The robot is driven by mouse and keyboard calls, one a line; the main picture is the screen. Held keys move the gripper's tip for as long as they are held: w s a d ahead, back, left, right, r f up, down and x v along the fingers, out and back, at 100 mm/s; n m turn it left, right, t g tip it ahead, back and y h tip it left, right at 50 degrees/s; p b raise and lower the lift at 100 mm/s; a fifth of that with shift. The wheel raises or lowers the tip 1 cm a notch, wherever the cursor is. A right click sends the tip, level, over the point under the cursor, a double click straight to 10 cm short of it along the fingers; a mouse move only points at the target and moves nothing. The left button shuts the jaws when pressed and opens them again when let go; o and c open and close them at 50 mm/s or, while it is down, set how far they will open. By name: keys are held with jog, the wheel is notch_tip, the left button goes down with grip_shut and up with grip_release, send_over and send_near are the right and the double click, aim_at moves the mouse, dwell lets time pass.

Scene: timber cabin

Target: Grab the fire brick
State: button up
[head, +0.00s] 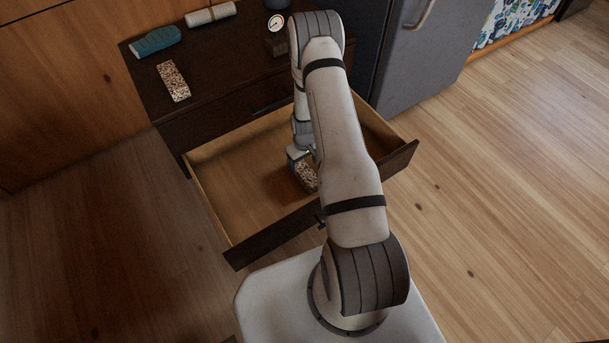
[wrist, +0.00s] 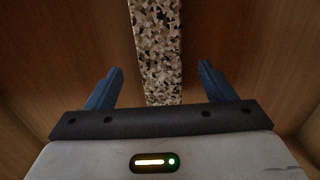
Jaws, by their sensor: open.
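A speckled brown, black and cream block, which looks like the fire brick (head: 306,176), lies in the open drawer (head: 235,185), partly hidden by my arm. In the wrist view the brick (wrist: 157,45) runs lengthwise between the two blue fingers, with a gap on each side. My gripper (wrist: 160,72) is open and empty. In the head view my gripper (head: 301,156) is down inside the drawer at the brick, mostly hidden by the arm. A similar speckled block (head: 173,81) lies on the cabinet top.
The dark cabinet top (head: 215,75) also holds a teal rolled item (head: 155,41), a pale roll (head: 210,14) and a small gauge (head: 275,24). The drawer walls surround my gripper. A grey fridge-like unit (head: 425,60) stands to the right. The drawer's left part is clear.

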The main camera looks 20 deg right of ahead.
aim_at(304, 169)
notch_tip(304, 169, down, 7)
jog(key=b, duration=0.2)
jog(key=shift+r+b, duration=0.2)
jog(key=shift+b, duration=0.1)
jog(key=shift+r, duration=0.1)
jog(key=c, duration=1.5)
jog(key=shift+o, duration=0.2)
